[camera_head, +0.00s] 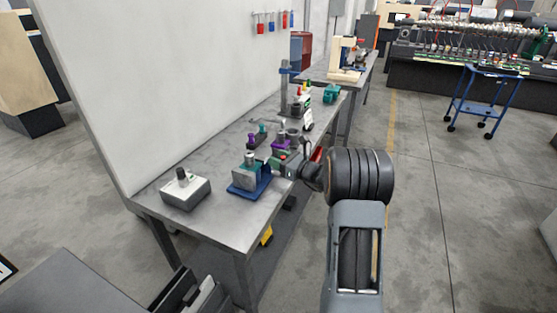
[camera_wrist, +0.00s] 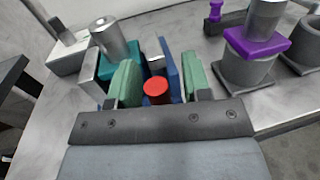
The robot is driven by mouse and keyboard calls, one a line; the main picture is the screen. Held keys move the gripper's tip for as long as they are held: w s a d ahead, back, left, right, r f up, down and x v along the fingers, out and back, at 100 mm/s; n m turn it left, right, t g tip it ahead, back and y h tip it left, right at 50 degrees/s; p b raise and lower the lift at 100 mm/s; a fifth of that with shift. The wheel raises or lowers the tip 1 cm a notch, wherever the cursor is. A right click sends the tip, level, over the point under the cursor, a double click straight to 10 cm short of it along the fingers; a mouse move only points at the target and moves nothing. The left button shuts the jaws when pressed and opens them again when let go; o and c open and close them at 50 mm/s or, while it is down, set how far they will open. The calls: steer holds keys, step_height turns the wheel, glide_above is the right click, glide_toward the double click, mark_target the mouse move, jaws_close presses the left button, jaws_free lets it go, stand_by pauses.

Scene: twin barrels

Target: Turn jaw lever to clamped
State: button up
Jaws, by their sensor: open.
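A clamping fixture with a blue base (camera_head: 250,189) and a grey cylinder on top stands near the front of the workbench. In the wrist view its blue plate (camera_wrist: 172,62), a teal block (camera_wrist: 132,52) and the silver cylinder (camera_wrist: 108,38) show beyond my fingers. A red round knob (camera_wrist: 156,88), perhaps the end of the jaw lever, sits between my two green finger pads. My gripper (camera_wrist: 158,68) is open, one pad on each side of the knob, with gaps visible. In the head view my gripper (camera_head: 281,166) is at the fixture's right side. The lever's shaft is hidden.
A grey box with a black knob (camera_head: 185,188) stands at the bench's near end. A purple-topped piece on a grey cup (camera_wrist: 246,70) stands close right of my gripper. Several fixtures stand farther along the bench (camera_head: 165,180). Open floor lies to the right.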

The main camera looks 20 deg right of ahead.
jaws_close()
stand_by(0.3)
steer(key=shift+d, duration=0.15)
